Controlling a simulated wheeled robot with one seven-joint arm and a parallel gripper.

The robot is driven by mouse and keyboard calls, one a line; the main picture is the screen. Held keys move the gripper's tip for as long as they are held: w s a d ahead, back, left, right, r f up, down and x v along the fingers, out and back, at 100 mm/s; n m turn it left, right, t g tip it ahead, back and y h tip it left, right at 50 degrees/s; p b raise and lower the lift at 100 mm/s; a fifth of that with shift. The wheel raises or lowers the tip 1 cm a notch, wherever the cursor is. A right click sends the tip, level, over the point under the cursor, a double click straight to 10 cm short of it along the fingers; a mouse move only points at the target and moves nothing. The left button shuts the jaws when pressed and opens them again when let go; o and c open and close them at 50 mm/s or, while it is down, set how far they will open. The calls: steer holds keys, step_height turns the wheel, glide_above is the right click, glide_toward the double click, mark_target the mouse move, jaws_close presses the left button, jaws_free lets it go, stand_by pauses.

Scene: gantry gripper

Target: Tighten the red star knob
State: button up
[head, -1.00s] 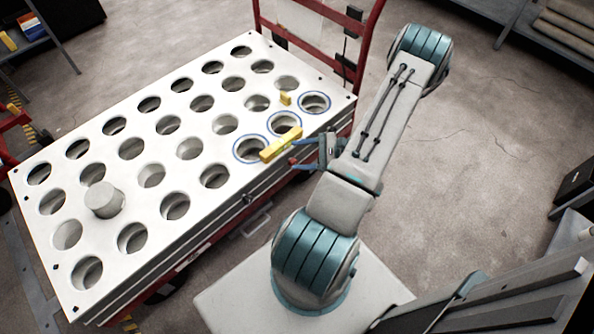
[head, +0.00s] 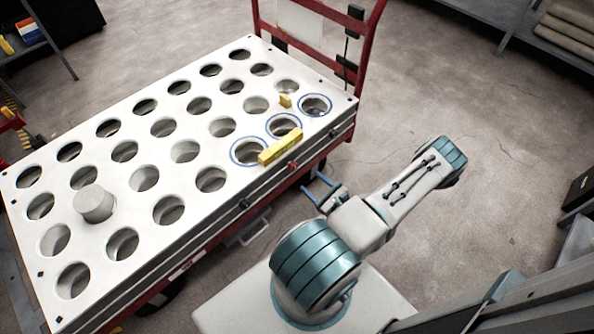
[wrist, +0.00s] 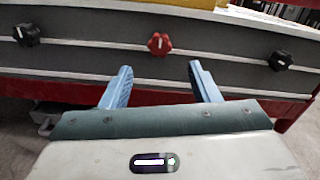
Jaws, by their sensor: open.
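The red star knob (wrist: 159,44) sits on the grey side face of the cart's top, between two black knobs, in the wrist view. A white mark on it stands nearly upright. It also shows small in the head view (head: 293,166), just below the yellow bar. My gripper (wrist: 157,76) is open and empty, its two blue fingers pointing at the side face. The knob lies beyond the fingertips, roughly centred between them and a little higher in the picture.
Black knobs sit left (wrist: 26,35) and right (wrist: 280,61) of the red one. The white holed plate (head: 232,105) carries a grey cylinder (head: 94,204), a yellow bar (head: 280,147) and a small yellow block (head: 285,101). The floor (head: 430,110) right of the cart is clear.

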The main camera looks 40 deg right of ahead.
mark_target(295, 168)
steer(key=w, duration=0.5)
steer(key=w+b, duration=0.1)
steer(key=w, duration=0.2)
steer(key=shift+w+a, duration=0.25)
steer(key=shift+a, duration=0.1)
steer(key=c, duration=1)
